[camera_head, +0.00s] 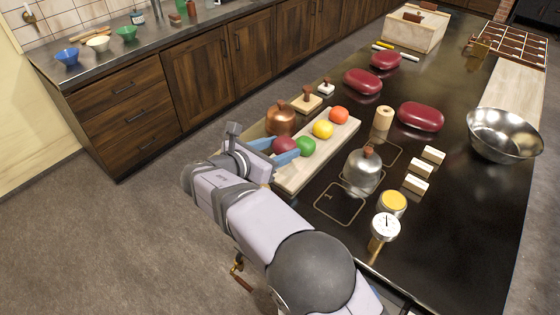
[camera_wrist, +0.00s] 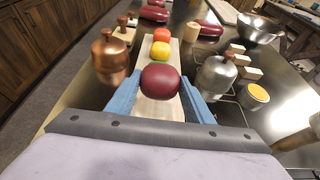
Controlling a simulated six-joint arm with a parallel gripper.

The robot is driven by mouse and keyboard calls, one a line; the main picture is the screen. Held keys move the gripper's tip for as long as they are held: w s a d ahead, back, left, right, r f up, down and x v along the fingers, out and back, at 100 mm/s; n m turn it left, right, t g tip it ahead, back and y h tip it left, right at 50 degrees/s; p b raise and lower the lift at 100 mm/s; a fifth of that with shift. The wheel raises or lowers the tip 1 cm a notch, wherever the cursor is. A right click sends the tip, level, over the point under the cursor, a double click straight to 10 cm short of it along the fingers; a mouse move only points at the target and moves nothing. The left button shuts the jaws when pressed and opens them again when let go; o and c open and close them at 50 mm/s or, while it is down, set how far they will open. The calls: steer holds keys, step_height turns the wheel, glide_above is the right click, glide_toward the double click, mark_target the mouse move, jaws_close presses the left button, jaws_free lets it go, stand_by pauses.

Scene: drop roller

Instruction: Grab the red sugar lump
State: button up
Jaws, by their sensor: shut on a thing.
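I cannot make out a red sugar lump in either view. My gripper (camera_head: 285,151) has its blue fingers on both sides of a dark red ball (camera_head: 284,145), held at the near end of a pale wooden board (camera_head: 337,146). The ball (camera_wrist: 160,80) also shows between the fingers in the wrist view; I cannot tell whether it is clear of the board. A copper dome (camera_head: 281,120) stands left of the board and a steel dome (camera_head: 363,172) right of it. What lies under the domes is hidden.
Green (camera_head: 305,146), yellow (camera_head: 323,129) and orange-red (camera_head: 339,115) balls sit farther along the board. Cream blocks (camera_head: 415,184), a yellow-topped tin (camera_head: 393,203), a dial (camera_head: 385,226) and a steel bowl (camera_head: 503,135) stand to the right. Dark red oblong things (camera_head: 421,116) lie beyond.

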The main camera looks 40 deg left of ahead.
mark_target(281, 145)
step_height(281, 145, up, 11)
steer(key=shift+r+b, duration=0.2)
steer(key=shift+b, duration=0.2)
